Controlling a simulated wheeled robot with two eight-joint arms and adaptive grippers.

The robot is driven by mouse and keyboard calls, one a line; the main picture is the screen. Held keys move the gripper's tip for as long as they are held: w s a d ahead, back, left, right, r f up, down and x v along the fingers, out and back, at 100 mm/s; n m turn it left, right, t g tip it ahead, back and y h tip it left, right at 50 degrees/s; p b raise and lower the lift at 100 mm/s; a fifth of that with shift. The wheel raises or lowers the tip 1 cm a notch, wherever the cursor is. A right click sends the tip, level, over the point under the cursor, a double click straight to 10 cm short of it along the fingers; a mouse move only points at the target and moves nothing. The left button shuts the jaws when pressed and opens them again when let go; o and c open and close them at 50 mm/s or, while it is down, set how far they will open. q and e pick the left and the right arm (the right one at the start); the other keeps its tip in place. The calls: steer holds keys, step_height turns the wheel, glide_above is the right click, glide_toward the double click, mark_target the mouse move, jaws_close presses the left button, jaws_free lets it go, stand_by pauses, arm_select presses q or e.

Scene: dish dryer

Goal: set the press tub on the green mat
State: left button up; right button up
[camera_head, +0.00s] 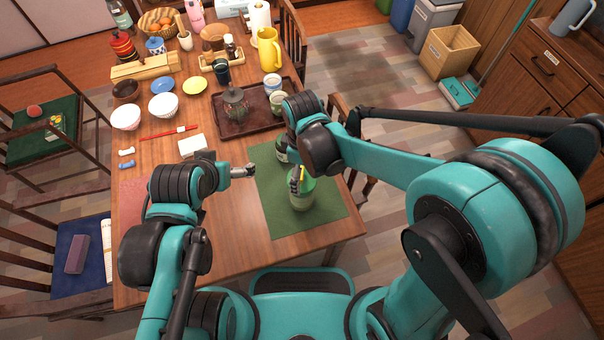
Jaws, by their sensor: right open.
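A translucent green tub (303,196), which looks like the press tub, stands upright on the green mat (327,213) near the table's front right. My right gripper (297,182) is open at the top of this tub, coming down from above. Whether its fingers touch the tub cannot be told, and they partly cover its top. My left gripper (246,171) is over the mat's left edge, pointing right, apart from the tub. Its fingers are too small to read, and nothing shows in it.
A dark tray (233,127) with a lidded pot (235,104) is farther back. The mat's front left part is bare.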

step_height(320, 180, up, 7)
steer(key=shift+f+p, duration=0.1)
steer(key=shift+p, duration=0.9)
steer(key=s+d+r+m+t, duration=0.2)
steer(key=d+r+m+t, duration=0.1)
steer(key=d+m, duration=0.4)
steer(key=s+d+r+m+t, duration=0.3)
steer(key=d+m, duration=0.4)
steer(key=d, duration=0.4)
steer(key=shift+s+r+m+t, duration=0.15)
steer(key=shift+r+m+t, duration=0.25)
steer(key=shift+t, duration=0.2)
steer(key=shift+a, duration=0.1)
